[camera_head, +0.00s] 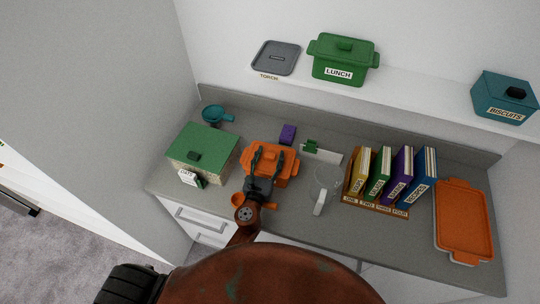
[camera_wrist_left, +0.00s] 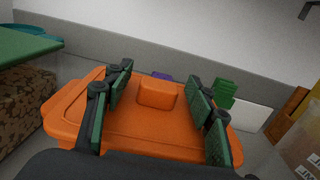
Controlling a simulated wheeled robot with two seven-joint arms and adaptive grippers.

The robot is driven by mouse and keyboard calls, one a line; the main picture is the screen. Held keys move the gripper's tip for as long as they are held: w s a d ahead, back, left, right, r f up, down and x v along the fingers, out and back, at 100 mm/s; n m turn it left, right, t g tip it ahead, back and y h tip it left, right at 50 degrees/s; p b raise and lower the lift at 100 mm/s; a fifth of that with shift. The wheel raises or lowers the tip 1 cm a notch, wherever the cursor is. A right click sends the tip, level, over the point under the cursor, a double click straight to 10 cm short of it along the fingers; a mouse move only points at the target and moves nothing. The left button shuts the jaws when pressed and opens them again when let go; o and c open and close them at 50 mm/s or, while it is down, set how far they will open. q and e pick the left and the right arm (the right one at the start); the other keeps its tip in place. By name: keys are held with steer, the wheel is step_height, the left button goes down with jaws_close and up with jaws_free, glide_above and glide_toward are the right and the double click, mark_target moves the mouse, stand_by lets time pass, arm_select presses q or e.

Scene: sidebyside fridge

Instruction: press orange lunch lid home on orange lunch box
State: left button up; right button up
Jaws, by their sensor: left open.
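The orange lunch lid (camera_head: 289,159) lies on top of the orange lunch box (camera_head: 284,181) at the middle left of the counter. In the left wrist view, the lid (camera_wrist_left: 145,128) shows a raised block-shaped knob (camera_wrist_left: 157,95) in its middle. My left gripper (camera_head: 269,154) is open above the lid. In the left wrist view, its green-padded fingers (camera_wrist_left: 160,98) stand on either side of the knob, with space to both sides. I cannot tell whether the lid sits fully down; the near side is partly hidden by my gripper. My right gripper is not in view.
A green-lidded speckled box (camera_head: 203,145) stands close on the left. A clear jug (camera_head: 325,184) and a book rack (camera_head: 374,205) stand to the right. A purple block (camera_head: 288,134) is behind. An orange tray (camera_head: 464,222) lies far right. A shelf holds the green lunch pot (camera_head: 340,64).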

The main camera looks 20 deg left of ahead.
mark_target(270, 155)
arm_select(q)
steer(key=shift+r, duration=5)
